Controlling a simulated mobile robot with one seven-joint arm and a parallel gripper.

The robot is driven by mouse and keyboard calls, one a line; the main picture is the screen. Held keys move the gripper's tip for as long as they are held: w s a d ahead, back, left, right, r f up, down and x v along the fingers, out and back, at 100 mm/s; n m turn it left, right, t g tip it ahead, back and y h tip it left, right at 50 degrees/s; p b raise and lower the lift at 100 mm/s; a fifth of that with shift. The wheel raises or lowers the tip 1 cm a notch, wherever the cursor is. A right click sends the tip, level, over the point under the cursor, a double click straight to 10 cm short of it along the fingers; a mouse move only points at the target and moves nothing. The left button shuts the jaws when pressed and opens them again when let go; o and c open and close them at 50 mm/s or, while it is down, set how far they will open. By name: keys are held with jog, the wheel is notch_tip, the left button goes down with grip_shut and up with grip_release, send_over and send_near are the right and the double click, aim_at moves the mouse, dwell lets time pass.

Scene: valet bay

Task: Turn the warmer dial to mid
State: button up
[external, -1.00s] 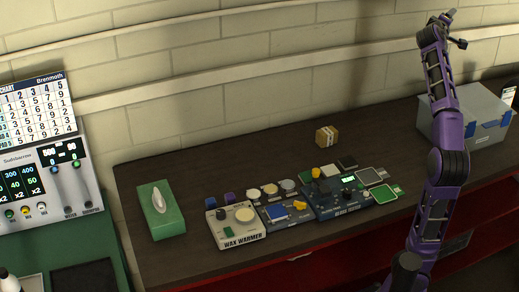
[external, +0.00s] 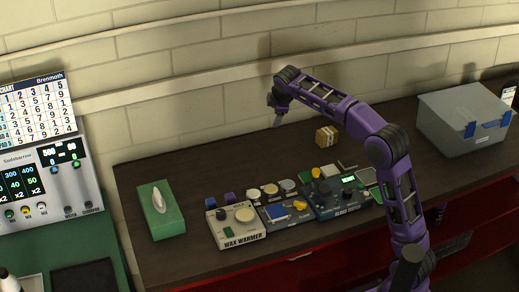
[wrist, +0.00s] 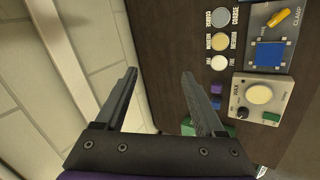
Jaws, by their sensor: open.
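The wax warmer (external: 237,238) is a cream box near the front of the bench, with a round cream disc on top. Its small dark dial (external: 221,214) is at the upper left of its top. In the wrist view the wax warmer (wrist: 273,90) is at the right, and the black dial (wrist: 242,114) shows on its lower left part. My gripper (external: 277,122) is above the back of the bench, up and to the right of the warmer and apart from it. In the wrist view my gripper (wrist: 160,85) is open with nothing between its fingers.
A green tissue box (external: 161,211) stands left of the warmer. A blue clamp unit (external: 283,212) and a dark blue unit (external: 330,205) stand to its right. Purple and blue blocks and several pucks lie behind. A small cardboard box (external: 327,136) is near the wall.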

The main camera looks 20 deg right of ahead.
jog(key=s+a+f+n+g+y, duration=0.1)
jog(key=s+a+f+g+y, duration=0.15)
jog(key=a+f, duration=0.5)
jog(key=n+g+y+p, duration=0.1)
jog(key=n+g+y, duration=0.1)
jog(key=g+y, duration=0.15)
send_near(221, 211)
jog(key=shift+h, duration=0.4)
jog(key=x, duration=0.8)
jog(key=shift+a+f+b, duration=0.2)
jog(key=shift+a+b, duration=0.2)
jog(key=shift+a, duration=0.1)
grip_shut()
